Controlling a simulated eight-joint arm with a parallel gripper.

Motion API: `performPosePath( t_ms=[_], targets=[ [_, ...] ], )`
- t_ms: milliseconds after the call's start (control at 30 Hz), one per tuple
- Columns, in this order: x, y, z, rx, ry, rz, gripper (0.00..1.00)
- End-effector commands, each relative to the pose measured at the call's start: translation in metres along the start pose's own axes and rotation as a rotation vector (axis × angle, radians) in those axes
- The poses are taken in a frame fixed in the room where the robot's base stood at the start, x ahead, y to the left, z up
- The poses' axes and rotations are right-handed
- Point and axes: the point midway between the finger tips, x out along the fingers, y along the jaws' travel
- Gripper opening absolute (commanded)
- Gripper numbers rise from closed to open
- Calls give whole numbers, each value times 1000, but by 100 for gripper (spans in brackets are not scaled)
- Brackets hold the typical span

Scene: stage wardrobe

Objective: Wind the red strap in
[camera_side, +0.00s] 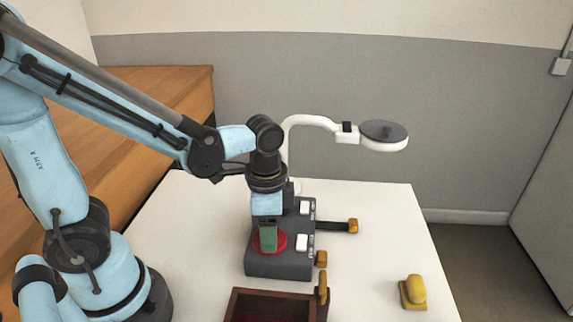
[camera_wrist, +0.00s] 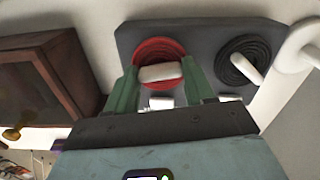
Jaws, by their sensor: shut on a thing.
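The red strap (camera_wrist: 158,47) lies coiled in a round reel on the dark grey block (camera_wrist: 200,33). In the side view the reel's red edge (camera_side: 284,241) shows beside my gripper (camera_side: 268,240). In the wrist view the green fingers of my gripper (camera_wrist: 160,78) stand on both sides of a white crank handle (camera_wrist: 160,72) on the red reel, shut on it. A black coil (camera_wrist: 238,58) with its own white handle sits to the right. An ochre end piece (camera_side: 320,258) sits close to the block's right side; I see no red length beside it.
A dark strip ending in an ochre tab (camera_side: 353,226) sticks out right of the block. A brown wooden box (camera_side: 232,304) stands in front. A yellow object (camera_side: 413,293) lies at the right. A white lamp (camera_side: 312,120) arches behind. The white table (camera_side: 375,260) is clear between.

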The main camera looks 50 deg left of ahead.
Motion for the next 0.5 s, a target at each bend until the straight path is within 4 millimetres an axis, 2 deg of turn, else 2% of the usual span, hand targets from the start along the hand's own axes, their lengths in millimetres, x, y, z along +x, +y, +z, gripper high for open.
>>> performPosePath(
  t_ms=[500],
  targets=[
    [0,0,0,108,-2,1,23]
  ],
)
